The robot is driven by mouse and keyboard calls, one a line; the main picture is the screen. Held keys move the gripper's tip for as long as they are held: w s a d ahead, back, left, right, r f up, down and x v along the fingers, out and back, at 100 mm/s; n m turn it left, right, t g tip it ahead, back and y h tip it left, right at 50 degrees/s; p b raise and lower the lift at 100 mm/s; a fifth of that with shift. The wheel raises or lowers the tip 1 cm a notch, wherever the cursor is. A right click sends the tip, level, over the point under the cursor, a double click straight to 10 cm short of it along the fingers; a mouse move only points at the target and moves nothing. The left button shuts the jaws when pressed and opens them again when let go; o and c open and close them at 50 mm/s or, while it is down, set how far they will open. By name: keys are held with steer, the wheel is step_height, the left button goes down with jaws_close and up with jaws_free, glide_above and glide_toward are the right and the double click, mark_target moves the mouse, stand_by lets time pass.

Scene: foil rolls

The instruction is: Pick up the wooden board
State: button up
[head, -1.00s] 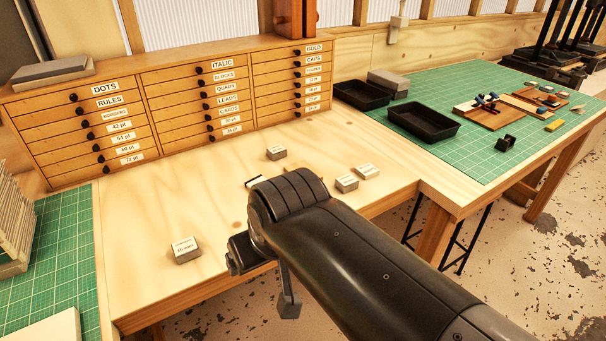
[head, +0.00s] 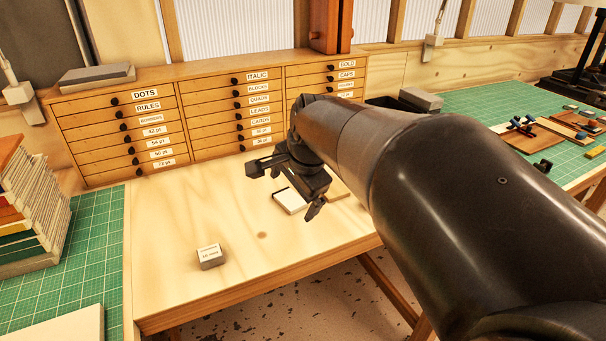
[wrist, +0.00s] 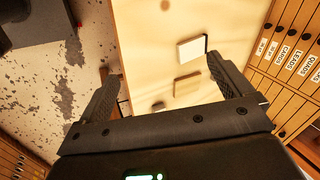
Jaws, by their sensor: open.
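A small flat tan wooden board (head: 337,189) lies on the light bench top, partly hidden behind my arm in the head view. In the wrist view the tan board (wrist: 187,82) lies beyond my fingers, between their lines. A white flat block with a dark edge (head: 290,200) lies just left of it; this white block (wrist: 191,50) also shows in the wrist view. My gripper (head: 283,188) is open and empty above the bench, with its fingers spread. In the wrist view the gripper (wrist: 162,68) has bench top between its fingertips.
A labelled block (head: 209,257) sits at the bench's front left. A drawer cabinet (head: 215,115) stands along the back. Books (head: 35,215) are stacked on the left green mat. Another brown board (head: 530,145) with small parts lies on the right green mat. The bench's left middle is clear.

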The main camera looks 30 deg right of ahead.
steer(key=w+d+f+m, duration=0.3)
steer(key=w+d+m, duration=0.7)
steer(key=m, duration=1.1)
glide_toward(332, 187)
steer(key=shift+w+a+f+g, duration=0.15)
steer(key=shift+w+a+f, duration=0.05)
steer(key=shift+w+f, duration=0.4)
steer(key=shift+w+a+f+g, duration=0.15)
steer(key=shift+w+a+f, duration=0.05)
steer(key=shift+w+f, duration=0.4)
steer(key=x, duration=0.5)
steer(key=shift+d+f, duration=0.1)
steer(key=shift+d, duration=0.2)
steer(key=shift+c, duration=0.3)
steer(key=c, duration=1)
